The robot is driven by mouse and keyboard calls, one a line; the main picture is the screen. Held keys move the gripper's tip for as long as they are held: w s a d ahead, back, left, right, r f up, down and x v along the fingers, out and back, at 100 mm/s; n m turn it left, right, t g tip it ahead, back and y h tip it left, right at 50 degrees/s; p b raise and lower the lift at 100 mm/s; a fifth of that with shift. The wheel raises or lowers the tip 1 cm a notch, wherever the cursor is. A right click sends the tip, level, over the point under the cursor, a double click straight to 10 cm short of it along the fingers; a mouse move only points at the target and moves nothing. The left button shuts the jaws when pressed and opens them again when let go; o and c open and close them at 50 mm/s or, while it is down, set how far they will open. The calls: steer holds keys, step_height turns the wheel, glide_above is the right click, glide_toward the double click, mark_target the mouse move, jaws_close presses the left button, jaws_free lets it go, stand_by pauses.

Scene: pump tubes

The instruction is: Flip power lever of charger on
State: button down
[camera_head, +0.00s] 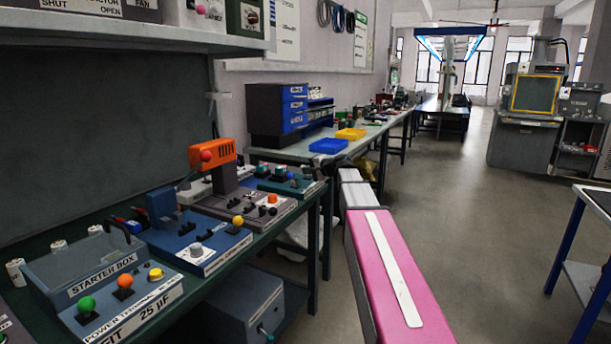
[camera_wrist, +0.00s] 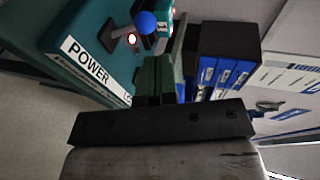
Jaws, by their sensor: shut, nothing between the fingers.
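In the wrist view, a teal box (camera_wrist: 80,28) carries a white label reading POWER (camera_wrist: 85,60). A lever with a blue ball knob (camera_wrist: 146,22) stands on it, its dark base beside a small red and white light. No charger name is readable on this box. My gripper (camera_wrist: 160,62) is shut and empty, with its fingertips close to the knob in the picture; I cannot tell whether they touch. In the head view, a teal device (camera_head: 287,186) sits on the bench behind the grey device with the orange top.
The starter box (camera_head: 100,268), a blue device (camera_head: 190,246) and a grey device with an orange top (camera_head: 212,158) line the bench. Blue drawers (camera_head: 290,105) stand farther back, also visible in the wrist view (camera_wrist: 225,72). The floor (camera_head: 460,220) at right is clear.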

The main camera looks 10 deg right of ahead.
steer(key=s+d+r, duration=0.4)
steer(key=s+r, duration=0.1)
steer(key=r, duration=0.1)
steer(key=shift+s+d, duration=0.25)
steer(key=s+a+f+n+g+h, duration=0.15)
steer(key=s+f, duration=0.25)
steer(key=f, duration=0.5)
steer(key=s+a+f+n+g+h, duration=0.15)
steer(key=s+f, duration=0.25)
steer(key=f, duration=0.4)
steer(key=s+a+f+n+g+h, duration=0.1)
steer(key=s+f+g+h, duration=0.2)
steer(key=f, duration=0.6)
steer(key=s+d+f+n+g+h, duration=0.1)
steer(key=s+f+n+g+h, duration=0.3)
steer(key=s+f, duration=1.2)
steer(key=s, duration=0.2)
steer(key=shift+s+d+n+g, duration=0.15)
steer(key=shift+s+n+g, duration=0.15)
steer(key=shift+n, duration=0.1)
